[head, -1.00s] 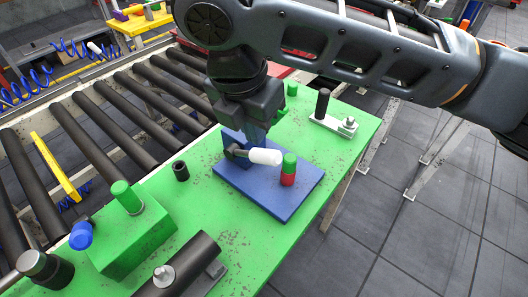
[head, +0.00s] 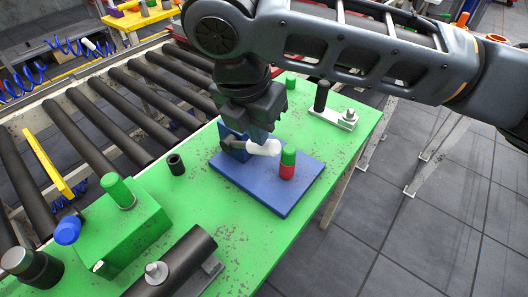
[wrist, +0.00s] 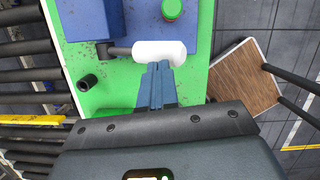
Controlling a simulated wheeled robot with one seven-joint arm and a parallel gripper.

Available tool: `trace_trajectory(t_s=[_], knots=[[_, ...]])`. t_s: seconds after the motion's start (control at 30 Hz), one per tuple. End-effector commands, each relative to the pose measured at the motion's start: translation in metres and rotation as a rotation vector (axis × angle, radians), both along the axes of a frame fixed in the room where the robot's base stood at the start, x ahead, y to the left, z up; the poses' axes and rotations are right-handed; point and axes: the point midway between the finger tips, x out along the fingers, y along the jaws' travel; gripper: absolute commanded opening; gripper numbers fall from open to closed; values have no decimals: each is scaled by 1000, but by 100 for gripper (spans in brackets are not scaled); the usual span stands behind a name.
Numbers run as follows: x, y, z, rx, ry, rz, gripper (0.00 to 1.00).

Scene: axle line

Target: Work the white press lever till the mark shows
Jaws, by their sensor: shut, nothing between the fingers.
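The press has a blue base plate (head: 285,201), a blue upright block, and a lever with a dark arm and a white handle (head: 263,147). The white handle also shows in the wrist view (wrist: 158,52), lying crosswise. A red post with a green top (head: 288,165) stands on the plate beside the handle's end; the wrist view shows its round green top (wrist: 172,9). My gripper (head: 259,135) points down at the handle. In the wrist view its fingertips (wrist: 158,68) are together and empty, right at the handle's near side. I cannot tell whether they touch it.
The green bench (head: 232,245) carries a black ring (head: 176,164), a green block (head: 130,235), a black cylinder (head: 180,262) and a white bracket with a black peg (head: 333,117). A roller conveyor (head: 112,118) runs along the left. Open floor lies right.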

Motion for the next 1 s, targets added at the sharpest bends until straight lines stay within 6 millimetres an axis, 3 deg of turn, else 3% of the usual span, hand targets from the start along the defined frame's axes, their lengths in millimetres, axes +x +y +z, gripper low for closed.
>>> trace_trajectory(t_s=[0.03,0.13,0.67,1.0], knots=[[2,-1,-12,0,-1,-1,0],[4,-3,-21,-1,0,0,0],[5,-3,-26,-1,1,1,0],[5,-3,-58,0,1,1,0]])
